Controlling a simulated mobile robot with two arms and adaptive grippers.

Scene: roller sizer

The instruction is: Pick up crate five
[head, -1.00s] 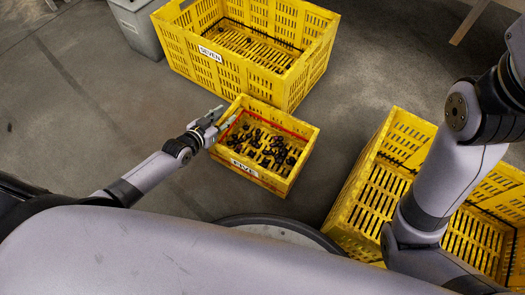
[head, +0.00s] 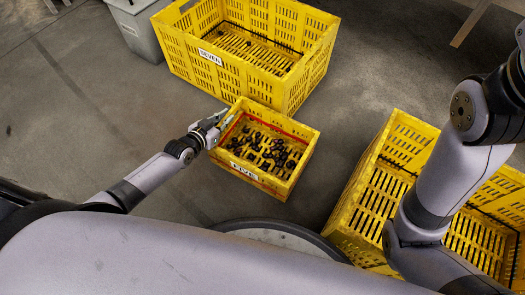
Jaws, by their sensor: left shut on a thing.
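Crate five (head: 245,172) is a small yellow slatted crate with a white FIVE label on its near wall and a red line inside near the rim. Several small black pieces (head: 265,150) lie on its floor. My left gripper (head: 221,122) is at the crate's left wall and is shut on it. The fingers partly hide that wall. I cannot tell whether the crate is off the floor. My right gripper is outside the view; only the right arm shows at the right.
A large yellow crate labelled SEVEN (head: 209,57) stands just behind crate five, with a few dark pieces inside. Another large yellow crate (head: 352,190) stands at the right, partly behind my right arm. A grey bin (head: 136,32) is at the upper left. The floor at left is clear.

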